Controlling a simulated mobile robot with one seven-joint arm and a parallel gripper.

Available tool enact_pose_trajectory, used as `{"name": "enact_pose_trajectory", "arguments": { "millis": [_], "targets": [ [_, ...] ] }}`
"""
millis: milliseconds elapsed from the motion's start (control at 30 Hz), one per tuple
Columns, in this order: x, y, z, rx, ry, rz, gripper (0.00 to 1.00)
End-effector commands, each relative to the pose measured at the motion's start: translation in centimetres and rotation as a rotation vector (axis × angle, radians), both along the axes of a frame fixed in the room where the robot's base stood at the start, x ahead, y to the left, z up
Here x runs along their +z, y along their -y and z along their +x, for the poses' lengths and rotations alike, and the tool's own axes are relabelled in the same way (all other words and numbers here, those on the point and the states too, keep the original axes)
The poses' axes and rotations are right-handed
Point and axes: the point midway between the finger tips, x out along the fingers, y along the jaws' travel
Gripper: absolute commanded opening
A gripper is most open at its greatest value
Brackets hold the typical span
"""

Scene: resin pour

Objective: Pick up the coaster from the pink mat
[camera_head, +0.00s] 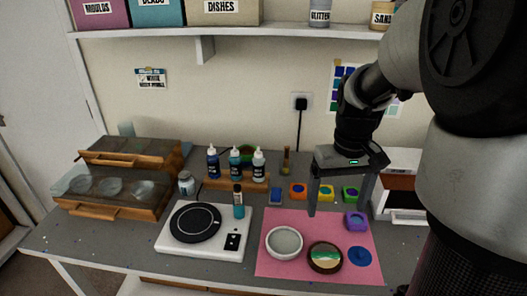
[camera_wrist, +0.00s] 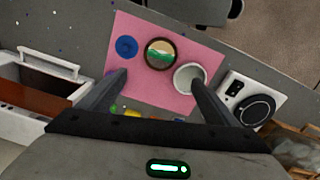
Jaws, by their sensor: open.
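The pink mat (camera_head: 300,219) lies on the grey worktop. A round coaster (camera_head: 325,257) with a dark rim and a green, white and tan face lies flat near its front edge. In the wrist view the coaster (camera_wrist: 161,54) shows near the top middle of the mat (camera_wrist: 150,90). My gripper (camera_head: 338,208) is open and empty, pointing down above the back part of the mat. In the wrist view my gripper (camera_wrist: 158,80) has its fingers spread wide, and the coaster shows beyond and between them, untouched.
A pale bowl (camera_head: 284,242), a flat blue disc (camera_head: 359,256) and a purple block (camera_head: 355,221) sit on the mat around the coaster. Dropper bottles (camera_head: 235,163) and coloured pots (camera_head: 298,191) stand behind. A white box (camera_head: 401,205) is right.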

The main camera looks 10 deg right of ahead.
Motion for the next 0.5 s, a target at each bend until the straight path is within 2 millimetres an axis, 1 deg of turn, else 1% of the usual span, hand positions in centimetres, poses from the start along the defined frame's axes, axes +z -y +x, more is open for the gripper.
{"name": "enact_pose_trajectory", "arguments": {
  "millis": [167, 500],
  "targets": [
    [-2.0, 0.2, 0.0, -0.001, -0.011, 0.002, 0.83],
    [-9.4, 0.1, -0.1, 0.0, -0.012, 0.002, 0.83]
  ]
}}
